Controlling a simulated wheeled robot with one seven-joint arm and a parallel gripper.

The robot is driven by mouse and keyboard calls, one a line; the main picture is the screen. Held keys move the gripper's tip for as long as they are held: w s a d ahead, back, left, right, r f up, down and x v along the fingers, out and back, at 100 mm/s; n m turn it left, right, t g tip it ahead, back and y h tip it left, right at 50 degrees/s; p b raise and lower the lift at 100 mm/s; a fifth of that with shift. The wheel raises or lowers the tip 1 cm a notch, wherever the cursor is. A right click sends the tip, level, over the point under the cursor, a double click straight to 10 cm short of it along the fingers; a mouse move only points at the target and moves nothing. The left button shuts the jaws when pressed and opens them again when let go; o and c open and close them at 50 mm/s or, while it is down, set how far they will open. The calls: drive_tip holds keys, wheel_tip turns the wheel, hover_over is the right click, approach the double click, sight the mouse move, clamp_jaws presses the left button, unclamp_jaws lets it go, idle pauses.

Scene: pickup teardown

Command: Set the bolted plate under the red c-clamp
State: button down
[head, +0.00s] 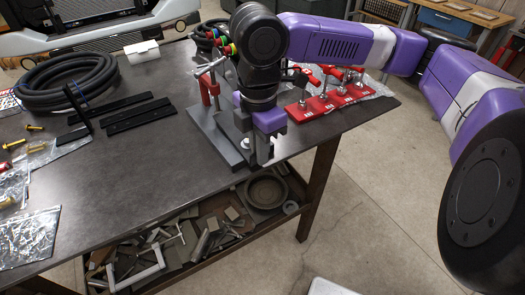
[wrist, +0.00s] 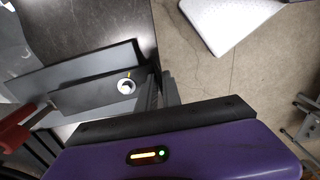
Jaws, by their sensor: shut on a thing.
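The bolted plate (wrist: 95,95) is a flat dark grey bar with a pale round bolt or washer near its right end, in the wrist view. It lies over or just above a wider grey plate (wrist: 50,78); contact is unclear. That wider plate is at the table's right edge in the head view (head: 211,141). The red c-clamp (head: 207,90) stands at the plate's far left side; a red part shows in the wrist view (wrist: 17,128). My gripper (head: 260,150) points down and is shut on the bolted plate's right end. My arm partly hides the plate in the head view.
A red rack with several clamps (head: 330,100) lies on plastic behind my gripper. A coiled black hose (head: 65,83), dark strips (head: 140,113) and gold bolts (head: 14,144) lie left. The table's middle is clear. A scrap-filled shelf (head: 210,222) is below.

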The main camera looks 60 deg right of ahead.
drive_tip(key=shift+w+d+f, duration=0.2)
drive_tip(key=shift+w+d, duration=0.1)
drive_tip(key=shift+w, duration=0.25)
drive_tip(key=shift+w+d+f, duration=0.2)
drive_tip(key=shift+w+d, duration=0.05)
drive_tip(key=shift+w, duration=0.25)
drive_tip(key=shift+w+d, duration=0.15)
drive_tip(key=shift+w, duration=0.05)
drive_tip(key=c, duration=1.5)
unclamp_jaws()
wheel_tip(320, 180, up, 8)
drive_tip(key=p, duration=0.7)
drive_tip(key=shift+f, duration=0.25)
